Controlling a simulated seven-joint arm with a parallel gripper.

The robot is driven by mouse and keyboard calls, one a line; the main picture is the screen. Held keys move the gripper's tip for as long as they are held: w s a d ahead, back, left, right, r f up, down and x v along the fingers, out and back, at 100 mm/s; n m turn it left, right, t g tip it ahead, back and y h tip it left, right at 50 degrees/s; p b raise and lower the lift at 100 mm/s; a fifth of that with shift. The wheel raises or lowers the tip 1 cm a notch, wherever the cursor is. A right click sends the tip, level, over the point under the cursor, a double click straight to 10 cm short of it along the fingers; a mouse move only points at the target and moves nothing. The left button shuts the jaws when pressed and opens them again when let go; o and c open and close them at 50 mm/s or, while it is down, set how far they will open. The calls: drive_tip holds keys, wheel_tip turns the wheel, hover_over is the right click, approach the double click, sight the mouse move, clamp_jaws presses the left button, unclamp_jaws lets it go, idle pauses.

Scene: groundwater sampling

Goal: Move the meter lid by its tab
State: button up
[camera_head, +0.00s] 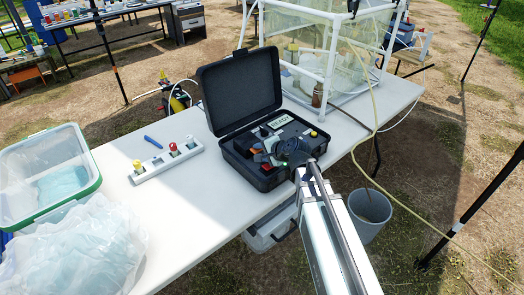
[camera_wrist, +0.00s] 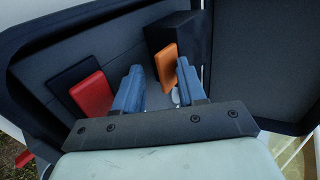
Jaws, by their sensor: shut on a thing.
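The black meter case (camera_head: 262,180) stands open on the white table, its lid (camera_head: 240,92) raised at the back left. I cannot make out the lid's tab. My gripper (camera_head: 268,150) reaches into the case body from the front right, well below the lid's upper edge. In the wrist view its two blue fingers (camera_wrist: 158,90) have a gap between them, with a small pale thing by the right fingertip. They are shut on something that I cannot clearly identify. An orange block (camera_wrist: 166,64) shows behind the fingers, and a red block (camera_wrist: 92,94) to their left.
A white rack (camera_head: 166,163) with coloured-capped bottles and a blue pen (camera_head: 153,142) lie left of the case. A clear bin (camera_head: 45,178) and plastic bag (camera_head: 75,250) are further left. A framed clear enclosure (camera_head: 325,65) stands behind. A grey bucket (camera_head: 370,217) is on the ground at right.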

drive_tip(key=shift+o, duration=0.9)
drive_tip(key=shift+w+a+f, duration=0.1)
drive_tip(key=shift+a+f, duration=0.05)
drive_tip(key=shift+f, duration=0.35)
drive_tip(key=v, duration=0.8)
drive_tip(key=shift+r, duration=0.35)
idle(0.4)
